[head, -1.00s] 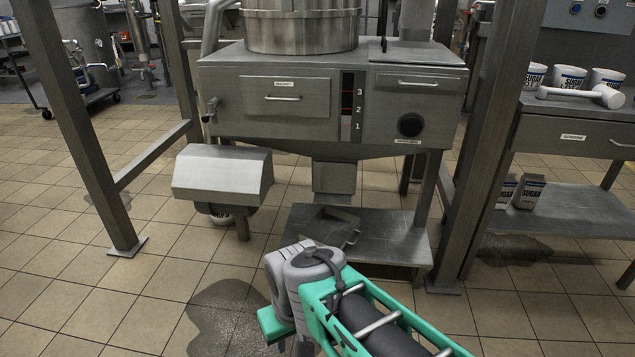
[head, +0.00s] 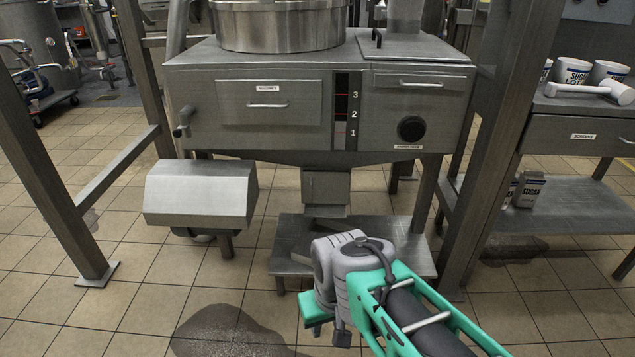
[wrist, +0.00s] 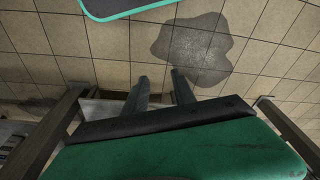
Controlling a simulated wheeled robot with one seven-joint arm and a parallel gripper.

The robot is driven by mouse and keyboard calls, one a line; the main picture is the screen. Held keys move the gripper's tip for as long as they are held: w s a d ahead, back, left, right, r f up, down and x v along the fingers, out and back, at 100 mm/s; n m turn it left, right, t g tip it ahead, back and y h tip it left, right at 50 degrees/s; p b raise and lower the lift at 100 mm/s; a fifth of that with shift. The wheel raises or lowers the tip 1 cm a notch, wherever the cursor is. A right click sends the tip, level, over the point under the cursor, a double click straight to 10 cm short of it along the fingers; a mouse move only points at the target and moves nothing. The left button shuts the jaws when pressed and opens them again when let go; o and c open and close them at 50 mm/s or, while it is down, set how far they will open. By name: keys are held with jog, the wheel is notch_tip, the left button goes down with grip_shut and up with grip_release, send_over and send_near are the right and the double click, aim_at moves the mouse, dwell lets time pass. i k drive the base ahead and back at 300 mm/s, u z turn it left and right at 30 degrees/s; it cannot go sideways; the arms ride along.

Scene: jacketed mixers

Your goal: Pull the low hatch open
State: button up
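The grey steel machine (head: 260,140) stands ahead of me in the head view. A small panel (head: 325,190) on the chute under its body looks closed. I cannot tell for sure which of these is the low hatch. My gripper (wrist: 160,92) shows in the wrist view with its two dark fingers apart and nothing visible between them.
A hooded steel box (head: 200,192) stands left of the shelf. Steel posts (head: 490,150) flank the machine. A side table (head: 575,135) at right holds a mallet (head: 600,90) and tubs. The tiled floor in front is clear except for a dark stain (head: 225,330).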

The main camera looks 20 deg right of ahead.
aim_at(319, 187)
jog(key=u, duration=0.7)
jog(key=i, duration=0.9)
jog(key=u, duration=0.25)
